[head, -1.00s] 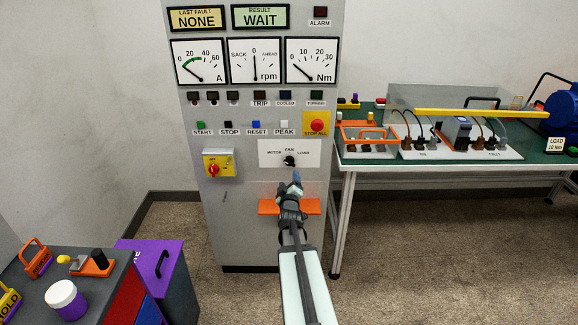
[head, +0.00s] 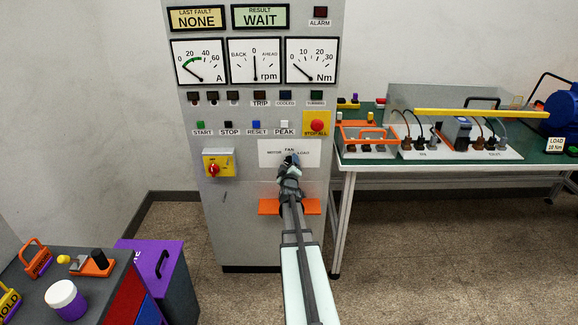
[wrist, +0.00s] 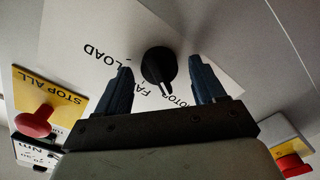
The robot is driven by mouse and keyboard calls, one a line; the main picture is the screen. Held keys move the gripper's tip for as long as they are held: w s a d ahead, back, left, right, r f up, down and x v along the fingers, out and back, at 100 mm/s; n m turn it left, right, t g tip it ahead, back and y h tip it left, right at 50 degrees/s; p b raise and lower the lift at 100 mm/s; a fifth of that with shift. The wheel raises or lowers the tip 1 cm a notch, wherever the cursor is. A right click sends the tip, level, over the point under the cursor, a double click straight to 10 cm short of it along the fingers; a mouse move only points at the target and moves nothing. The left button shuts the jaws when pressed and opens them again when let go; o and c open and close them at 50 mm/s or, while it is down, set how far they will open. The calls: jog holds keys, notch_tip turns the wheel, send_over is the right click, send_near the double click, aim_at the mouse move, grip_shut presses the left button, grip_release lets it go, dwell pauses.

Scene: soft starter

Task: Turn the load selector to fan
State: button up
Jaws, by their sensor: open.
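The load selector is a black round knob (wrist: 158,66) on a white label plate (wrist: 75,30). In the wrist view the plate appears turned, with LOAD to the left and FAN and MOTOR below. The knob's white pointer line aims down at the area between FAN and MOTOR; I cannot tell exactly which. My gripper (wrist: 161,70) is open, with one dark blue finger on each side of the knob and gaps showing. In the head view my gripper (head: 291,160) covers the knob, while the plate (head: 268,150) shows beside it.
The red STOP ALL button (head: 317,126) sits just above right of the plate. A yellow switch with a red knob (head: 214,169) is to the left. An orange ledge (head: 268,207) juts out below. START, STOP, RESET and PEAK buttons line the panel above.

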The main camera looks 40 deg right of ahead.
jog(key=c, duration=1.1)
jog(key=shift+o, duration=0.2)
jog(key=shift+m, duration=0.3)
jog(key=m, duration=1.1)
jog(key=shift+s+d, duration=0.1)
jog(key=o, duration=1.1)
jog(key=shift+c, duration=0.2)
